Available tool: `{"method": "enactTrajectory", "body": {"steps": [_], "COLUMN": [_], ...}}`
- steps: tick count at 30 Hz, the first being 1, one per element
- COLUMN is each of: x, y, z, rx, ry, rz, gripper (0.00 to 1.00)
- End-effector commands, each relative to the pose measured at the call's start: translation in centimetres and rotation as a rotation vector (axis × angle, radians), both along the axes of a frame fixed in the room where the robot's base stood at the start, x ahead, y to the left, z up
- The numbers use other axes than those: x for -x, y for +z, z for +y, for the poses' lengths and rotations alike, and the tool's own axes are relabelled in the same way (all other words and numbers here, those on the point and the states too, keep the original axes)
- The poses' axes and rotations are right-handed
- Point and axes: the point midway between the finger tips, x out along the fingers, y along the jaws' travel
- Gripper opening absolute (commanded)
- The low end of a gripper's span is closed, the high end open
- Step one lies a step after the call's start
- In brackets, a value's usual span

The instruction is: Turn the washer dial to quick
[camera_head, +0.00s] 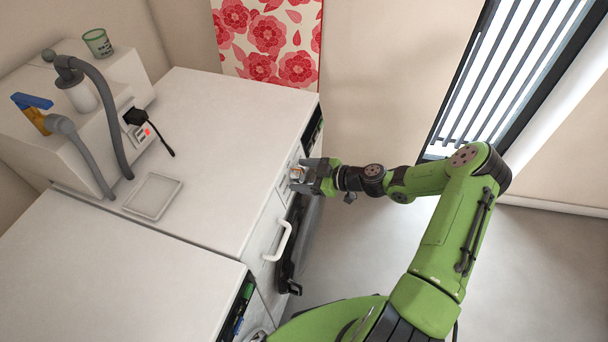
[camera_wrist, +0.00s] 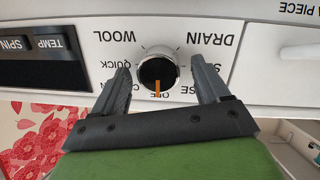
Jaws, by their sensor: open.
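The washer dial (camera_wrist: 150,70) is a round black knob with a silver rim and an orange pointer. The wrist view shows the panel upside down. The pointer lies toward the OFF label (camera_wrist: 160,95), which is partly covered. The QUICK label (camera_wrist: 108,66) is left of the dial, partly behind a finger. WOOL and DRAIN are above; another label at right is mostly hidden. My gripper (camera_wrist: 158,68) is open, with one finger on each side of the dial and visible gaps between. In the head view my gripper (camera_head: 308,174) is at the washer's front panel.
TEMP (camera_wrist: 48,44) and SPIN (camera_wrist: 13,44) buttons are left of the dial in the wrist view. A white handle (camera_wrist: 300,52) is at right. In the head view a white handle (camera_head: 280,241) juts from the front. Open floor (camera_head: 350,250) lies right of the washer.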

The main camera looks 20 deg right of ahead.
Motion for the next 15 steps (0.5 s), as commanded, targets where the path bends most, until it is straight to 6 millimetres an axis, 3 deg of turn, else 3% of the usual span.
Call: {"method": "enactTrajectory", "body": {"steps": [1,12,15], "x": [0.01,0.03,0.03], "y": [0.02,0.03,0.03], "z": [-0.02,-0.04,-0.06], "rx": [0.0,0.0,-0.002], "ry": [0.0,0.0,-0.001], "rz": [0.0,0.0,0.002], "gripper": [0.73,0.19,0.19]}}
